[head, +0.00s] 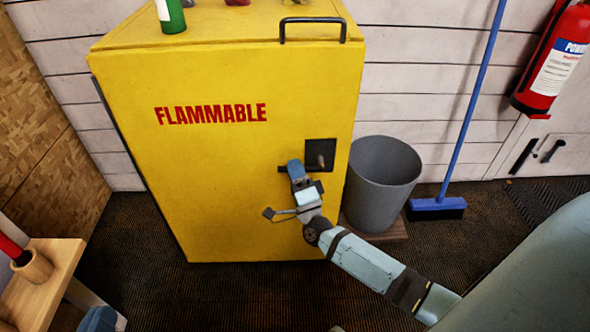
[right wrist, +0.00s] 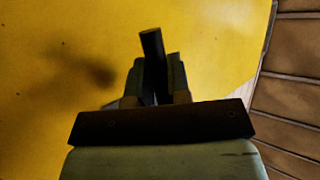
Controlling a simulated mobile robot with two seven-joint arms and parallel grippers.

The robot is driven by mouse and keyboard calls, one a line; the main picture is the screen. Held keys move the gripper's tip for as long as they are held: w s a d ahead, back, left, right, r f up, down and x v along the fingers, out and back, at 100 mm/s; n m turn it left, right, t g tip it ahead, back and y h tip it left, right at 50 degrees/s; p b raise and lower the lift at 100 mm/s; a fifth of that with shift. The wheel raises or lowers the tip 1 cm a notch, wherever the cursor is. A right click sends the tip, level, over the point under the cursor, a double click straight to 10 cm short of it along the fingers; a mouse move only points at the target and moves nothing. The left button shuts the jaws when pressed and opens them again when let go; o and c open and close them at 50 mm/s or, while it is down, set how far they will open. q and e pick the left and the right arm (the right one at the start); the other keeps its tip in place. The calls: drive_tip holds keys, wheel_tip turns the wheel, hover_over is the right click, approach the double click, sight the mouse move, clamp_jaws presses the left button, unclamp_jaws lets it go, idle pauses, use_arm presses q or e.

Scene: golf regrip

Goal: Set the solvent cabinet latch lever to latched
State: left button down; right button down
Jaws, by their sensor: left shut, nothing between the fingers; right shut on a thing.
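The yellow solvent cabinet (head: 240,165) stands ahead with red FLAMMABLE lettering. Its dark latch plate (head: 321,152) is on the front, near the right edge. The black latch lever (head: 281,168) lies about level, reaching left from the plate. My right gripper (head: 295,168) is shut on the lever, and its fingers cover part of it. In the right wrist view the lever's dark end (right wrist: 152,43) sticks out beyond the fingers.
A grey bin (head: 382,185) stands close to the cabinet's right side. A blue broom (head: 437,207) leans on the wall, left of a red fire extinguisher (head: 552,60). A green bottle (head: 170,15) is on the cabinet top. A wooden bench (head: 48,275) is at lower left.

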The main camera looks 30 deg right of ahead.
drive_tip(key=shift+r, duration=0.1)
drive_tip(key=c, duration=1.1)
unclamp_jaws()
drive_tip(key=shift+s, duration=0.1)
use_arm(q)
drive_tip(key=shift+s+d+r+n+t+p, duration=0.15)
drive_tip(key=shift+r+n+t+p, duration=0.2)
drive_tip(key=shift+r+p, duration=0.65)
use_arm(e)
drive_tip(key=v, duration=1.2)
use_arm(q)
drive_tip(key=shift+f, duration=0.1)
